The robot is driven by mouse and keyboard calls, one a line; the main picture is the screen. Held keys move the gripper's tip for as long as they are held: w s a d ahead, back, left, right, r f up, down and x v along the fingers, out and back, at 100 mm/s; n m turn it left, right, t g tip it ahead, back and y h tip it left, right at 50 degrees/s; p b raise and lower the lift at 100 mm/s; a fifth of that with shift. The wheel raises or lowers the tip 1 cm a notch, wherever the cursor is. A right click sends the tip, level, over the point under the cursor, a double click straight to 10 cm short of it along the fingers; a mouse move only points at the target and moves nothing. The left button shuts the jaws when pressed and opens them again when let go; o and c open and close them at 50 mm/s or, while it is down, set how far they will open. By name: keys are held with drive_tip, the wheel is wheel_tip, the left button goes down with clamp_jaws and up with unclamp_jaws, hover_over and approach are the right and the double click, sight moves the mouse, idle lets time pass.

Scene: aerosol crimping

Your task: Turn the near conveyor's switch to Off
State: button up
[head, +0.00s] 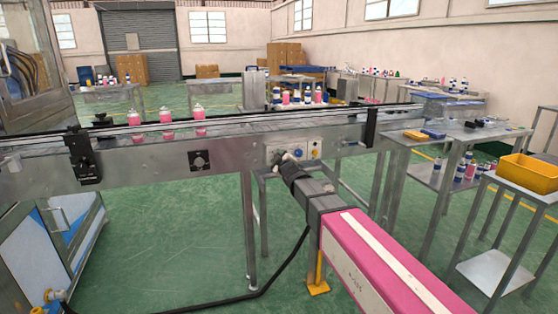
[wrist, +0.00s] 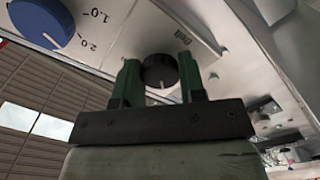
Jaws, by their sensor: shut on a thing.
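The near conveyor (head: 228,156) runs across the head view, with a pale control panel (head: 277,148) on its front side. In the wrist view the switch is a round black knob (wrist: 158,72) on that panel, beside small lettering that I cannot read surely. My gripper (wrist: 160,78) has its two green fingers on either side of the knob and is shut on it. In the head view my gripper (head: 283,159) reaches the panel and hides the switch. Which setting the switch points to cannot be made out.
Pink cans (head: 167,124) stand on the conveyor. A table with a yellow bin (head: 528,172) stands at right. Green floor lies open below the conveyor.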

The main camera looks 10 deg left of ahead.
drive_tip(key=shift+n, duration=0.4)
drive_tip(key=o, duration=0.9)
drive_tip(key=shift+s, duration=0.1)
drive_tip(key=v, duration=1)
drive_tip(key=shift+s+d+f, duration=0.1)
drive_tip(key=shift+s+d, duration=0.15)
